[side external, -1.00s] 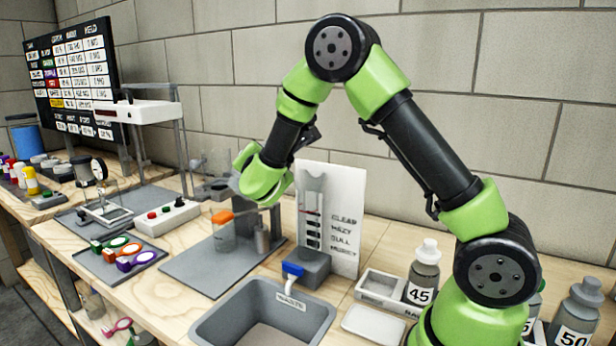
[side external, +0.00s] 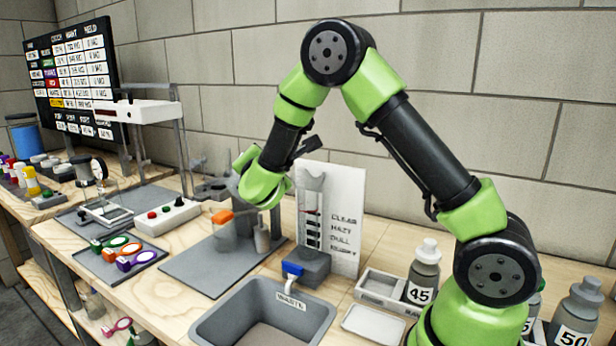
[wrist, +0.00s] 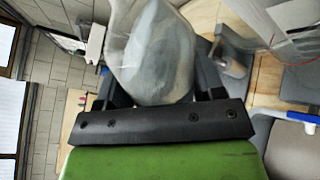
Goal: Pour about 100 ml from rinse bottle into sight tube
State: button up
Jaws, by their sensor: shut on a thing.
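My gripper (side external: 262,200) is behind my green wrist in the side view, above the grey mat and left of the sight tube. In the wrist view it is shut on a large translucent vessel (wrist: 155,55), which I take for the rinse bottle. Its mouth and liquid level cannot be made out. The sight tube (side external: 312,205) stands upright on a grey base with a blue tap, in front of a white card with clarity words. The card (wrist: 290,25) shows at the upper right of the wrist view. I see no stream of liquid.
A clear vessel with an orange top (side external: 222,235) and a small grey bottle (side external: 262,238) are on the mat (side external: 200,272). A waste basin (side external: 300,310) lies in front of the tube. A bottle marked 45 (side external: 422,275) and a tray (side external: 375,325) are to the right.

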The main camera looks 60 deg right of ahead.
jog(key=shift+w+a+f+m, duration=0.15)
jog(key=shift+f+m, duration=0.25)
jog(key=shift+f, duration=0.15)
dwell(0.5)
jog(key=shift+w+a+r+m+y, duration=0.2)
jog(key=shift+r+m+y, duration=0.2)
jog(key=shift+r+m, duration=0.3)
dwell(1.2)
jog(key=shift+a+f+m, duration=0.1)
jog(key=shift+f+m, duration=0.15)
jog(key=shift+m, duration=0.55)
dwell(0.9)
jog(key=shift+s+d+r+m+t+y+p, duration=0.15)
jog(key=shift+r+m+t+y+p, duration=0.1)
jog(key=shift+r+m, duration=0.2)
jog(key=shift+s+d+r+m+t+y+p, duration=0.15)
jog(key=shift+r+m+t, duration=0.1)
jog(key=shift+r+m, duration=0.2)
dwell(2.4)
